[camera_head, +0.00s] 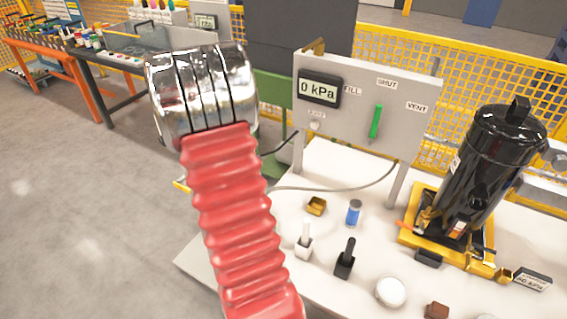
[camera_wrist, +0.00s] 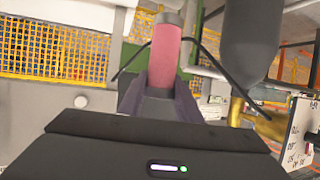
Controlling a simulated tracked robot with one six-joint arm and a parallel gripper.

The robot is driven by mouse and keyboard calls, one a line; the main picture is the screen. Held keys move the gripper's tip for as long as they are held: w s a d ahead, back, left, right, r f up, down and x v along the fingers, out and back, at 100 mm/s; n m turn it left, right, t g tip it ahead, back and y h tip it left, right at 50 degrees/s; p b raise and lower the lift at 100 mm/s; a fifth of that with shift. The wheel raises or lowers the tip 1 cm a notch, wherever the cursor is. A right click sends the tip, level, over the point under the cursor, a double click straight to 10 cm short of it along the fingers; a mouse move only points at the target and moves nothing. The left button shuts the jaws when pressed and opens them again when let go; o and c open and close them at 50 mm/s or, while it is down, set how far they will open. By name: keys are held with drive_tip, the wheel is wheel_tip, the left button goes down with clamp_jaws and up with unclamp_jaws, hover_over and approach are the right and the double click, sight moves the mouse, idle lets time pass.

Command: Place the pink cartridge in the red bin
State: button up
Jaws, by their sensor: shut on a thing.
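In the wrist view, the pink cartridge (camera_wrist: 165,50) is a pink cylinder with a grey end cap. My gripper (camera_wrist: 161,84) is shut on its lower end, and the cartridge stands out beyond the fingertips. It looks clear of any surface. In the head view, my red ribbed arm covers part of the scene, and neither the gripper nor the cartridge can be seen. I cannot make out a red bin in either view.
The head view shows a white table (camera_head: 325,170) with a gauge panel (camera_head: 355,110), a black tank (camera_head: 497,155), a blue cylinder (camera_head: 353,213) and a white dome (camera_head: 390,292). A dark bench (camera_head: 150,45) stands back left. Left floor is open. A dark rounded shape (camera_wrist: 250,45) is near the cartridge.

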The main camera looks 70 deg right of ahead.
drive_tip(key=w+a+n+t+y, duration=0.5)
drive_tip(key=w+a+n+t, duration=0.3)
drive_tip(key=w+a, duration=1.45)
drive_tip(key=w+a+f+n+t+y, duration=0.1)
drive_tip(key=w+a+n+y, duration=0.2)
drive_tip(key=a, duration=1)
drive_tip(key=w+a+f+n+t+y, duration=0.1)
drive_tip(key=w+a+n+y, duration=0.3)
drive_tip(key=a, duration=0.9)
drive_tip(key=shift+a+f+n+t+y, duration=0.15)
drive_tip(key=shift+a+n+t+y, duration=0.25)
drive_tip(key=shift+n+t+y, duration=0.15)
